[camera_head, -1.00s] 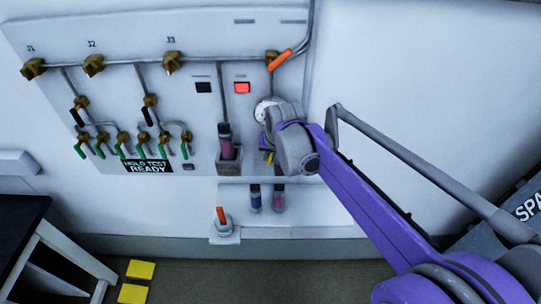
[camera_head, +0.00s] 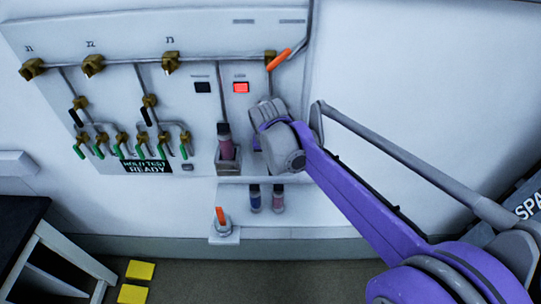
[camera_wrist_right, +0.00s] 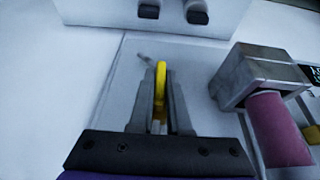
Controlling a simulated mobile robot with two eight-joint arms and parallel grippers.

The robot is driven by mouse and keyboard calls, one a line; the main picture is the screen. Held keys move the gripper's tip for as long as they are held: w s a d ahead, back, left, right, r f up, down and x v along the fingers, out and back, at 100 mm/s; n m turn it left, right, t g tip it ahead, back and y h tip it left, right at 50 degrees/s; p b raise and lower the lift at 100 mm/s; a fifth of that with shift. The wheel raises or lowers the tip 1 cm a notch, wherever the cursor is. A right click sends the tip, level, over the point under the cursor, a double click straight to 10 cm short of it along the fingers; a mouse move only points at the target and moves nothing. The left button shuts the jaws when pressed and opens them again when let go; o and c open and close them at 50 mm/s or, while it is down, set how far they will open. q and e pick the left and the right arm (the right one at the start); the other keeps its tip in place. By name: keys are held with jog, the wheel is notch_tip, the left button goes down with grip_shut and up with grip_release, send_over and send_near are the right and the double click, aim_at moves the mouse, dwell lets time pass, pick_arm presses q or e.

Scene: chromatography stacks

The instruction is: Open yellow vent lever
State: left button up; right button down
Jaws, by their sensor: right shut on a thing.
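The yellow vent lever (camera_wrist_right: 160,88) shows in the right wrist view as a narrow upright yellow strip between the fingers of my right gripper (camera_wrist_right: 161,82). The fingers are shut on it from both sides. Its lower part is hidden by the gripper body. In the head view my right wrist (camera_head: 280,140) is close to the wall panel (camera_head: 205,55), right of the upright tube in its holder, and hides the lever. My left gripper is not in view.
A tube with a pinkish body (camera_head: 226,146) stands in a grey holder close left of my wrist; it also shows in the wrist view (camera_wrist_right: 278,128). An orange handle (camera_head: 280,59) is above. The wall at right is bare.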

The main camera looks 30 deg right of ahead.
jog(key=c, duration=0.9)
grip_release()
jog(key=v, duration=1)
jog(key=shift+s+r+p, duration=0.15)
jog(key=shift+r+p, duration=0.15)
jog(key=shift+r, duration=0.1)
jog(key=s+a+f+n+y, duration=0.1)
jog(key=s+a+f+n, duration=0.1)
jog(key=s+f, duration=0.3)
jog(key=s+a+f+n+t, duration=0.1)
jog(key=s+a+f+n, duration=0.1)
jog(key=s+a+f, duration=0.2)
jog(key=s+a+f+n+y, duration=0.1)
jog(key=s+a+f+n, duration=0.1)
jog(key=s+a+f, duration=0.2)
jog(key=shift+s+f+t+y, duration=0.2)
jog(key=shift+s+f, duration=0.45)
jog(key=shift+f, duration=0.3)
jog(key=shift+s+f+t+y, duration=0.1)
jog(key=shift+s+f+t, duration=0.1)
jog(key=shift+s+f, duration=0.6)
